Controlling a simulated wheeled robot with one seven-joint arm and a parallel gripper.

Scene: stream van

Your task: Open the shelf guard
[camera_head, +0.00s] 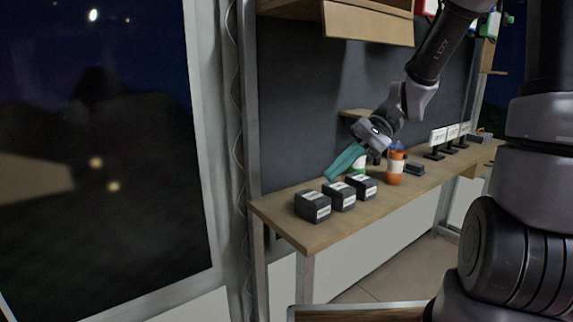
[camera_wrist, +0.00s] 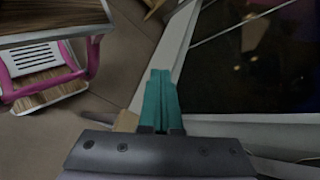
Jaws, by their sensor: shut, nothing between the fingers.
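A wooden panel (camera_head: 368,22) hangs at the front of the upper wooden shelf at the top of the head view. It looks like the shelf guard, but I cannot be sure, and whether it is open or shut is unclear. My gripper (camera_head: 334,174) has teal fingers pointing down and left, above the lower wooden shelf and well below that panel. In the wrist view my gripper (camera_wrist: 161,76) shows its two fingers together, with nothing between them. The panel does not show clearly in the wrist view.
Several black boxes (camera_head: 312,206) stand on the wooden worktop (camera_head: 275,212) close below my gripper. White label stands (camera_head: 438,138) are farther right. A pink-framed rack (camera_wrist: 87,60) shows in the wrist view.

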